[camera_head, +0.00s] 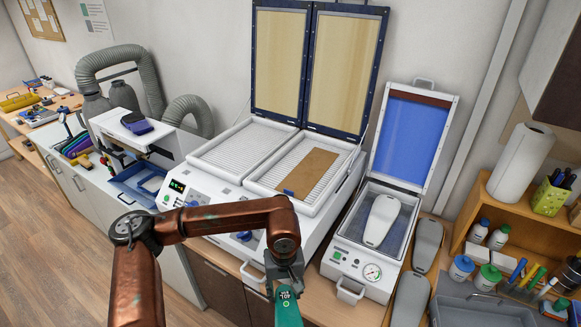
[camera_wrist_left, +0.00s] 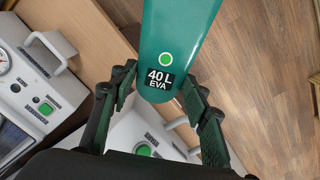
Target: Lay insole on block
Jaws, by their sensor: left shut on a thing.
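The insole is green with a black "40 L EVA" label and a green dot in the left wrist view (camera_wrist_left: 178,30). Its labelled end also shows at the bottom of the head view (camera_head: 289,314). My left gripper (camera_wrist_left: 157,88) is shut on that end, a finger on each side; in the head view (camera_head: 284,280) it is in front of the bench. A white foot-shaped block (camera_head: 381,219) lies in the open press (camera_head: 347,233) at right, apart from the insole and up and right of the gripper. My right gripper is out of view.
The press has a raised blue lid (camera_head: 410,135). A larger two-bed machine (camera_head: 225,220) stands left of it, lids up, with a brown sheet (camera_head: 308,172) on one bed. Grey foot-shaped blocks (camera_head: 427,245) lie right of the press, near bottles and a grey tray (camera_head: 480,312).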

